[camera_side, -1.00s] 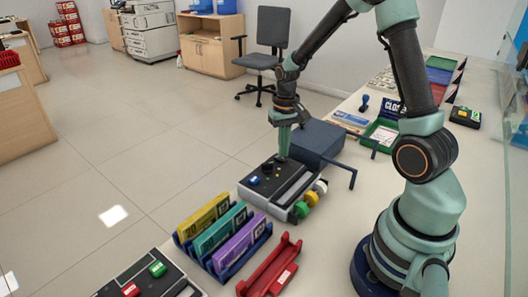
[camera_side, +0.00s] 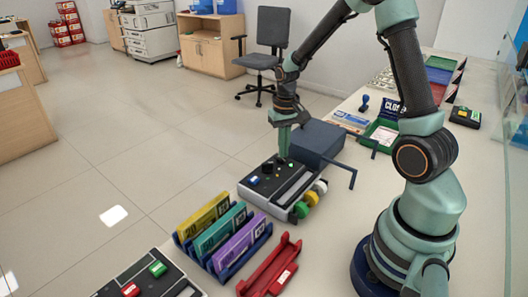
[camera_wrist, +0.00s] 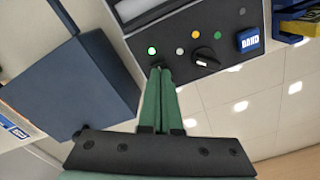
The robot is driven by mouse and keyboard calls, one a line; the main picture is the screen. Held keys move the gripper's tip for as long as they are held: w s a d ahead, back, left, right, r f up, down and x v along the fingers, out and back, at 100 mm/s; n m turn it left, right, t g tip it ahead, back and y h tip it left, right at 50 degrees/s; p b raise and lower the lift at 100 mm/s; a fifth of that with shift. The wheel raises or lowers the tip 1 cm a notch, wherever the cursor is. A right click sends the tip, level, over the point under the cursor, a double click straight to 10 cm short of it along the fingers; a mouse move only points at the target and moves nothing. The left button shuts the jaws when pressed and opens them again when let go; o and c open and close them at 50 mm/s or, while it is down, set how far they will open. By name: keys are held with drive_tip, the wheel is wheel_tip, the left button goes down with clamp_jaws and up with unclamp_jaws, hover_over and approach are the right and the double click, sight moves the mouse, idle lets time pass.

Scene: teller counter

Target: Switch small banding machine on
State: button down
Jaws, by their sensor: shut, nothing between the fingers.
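The small banding machine (camera_side: 243,190) stands on the counter, grey with a dark top panel. In the wrist view its panel (camera_wrist: 215,30) shows a blue BAND button (camera_wrist: 248,40), a black knob (camera_wrist: 205,56), several small coloured lamps and a bright green lamp (camera_wrist: 152,50) near my fingertips. My gripper (camera_side: 284,155) is shut and empty, pointing down at the panel's far end. In the wrist view my gripper (camera_wrist: 160,70) has its tips at the panel's edge, just beside the bright green lamp. The tips hide what lies under them, and I cannot tell if they touch.
A dark blue box (camera_side: 318,140) stands close behind the machine. A blue rack (camera_side: 225,268) of coloured packs, a red tray (camera_side: 270,270) and a black unit with red and green buttons (camera_side: 140,278) stand nearer.

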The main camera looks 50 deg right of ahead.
wheel_tip(320, 180, up, 6)
idle(0.7)
drive_tip(key=shift+r, duration=0.1)
drive_tip(key=s+a+r+n+t, duration=0.5)
drive_tip(key=s+a+r, duration=0.4)
drive_tip(key=a+r, duration=0.2)
drive_tip(key=shift+a+r+n+t, duration=0.3)
drive_tip(key=shift+a+r+n, duration=0.15)
drive_tip(key=shift+a, duration=0.8)
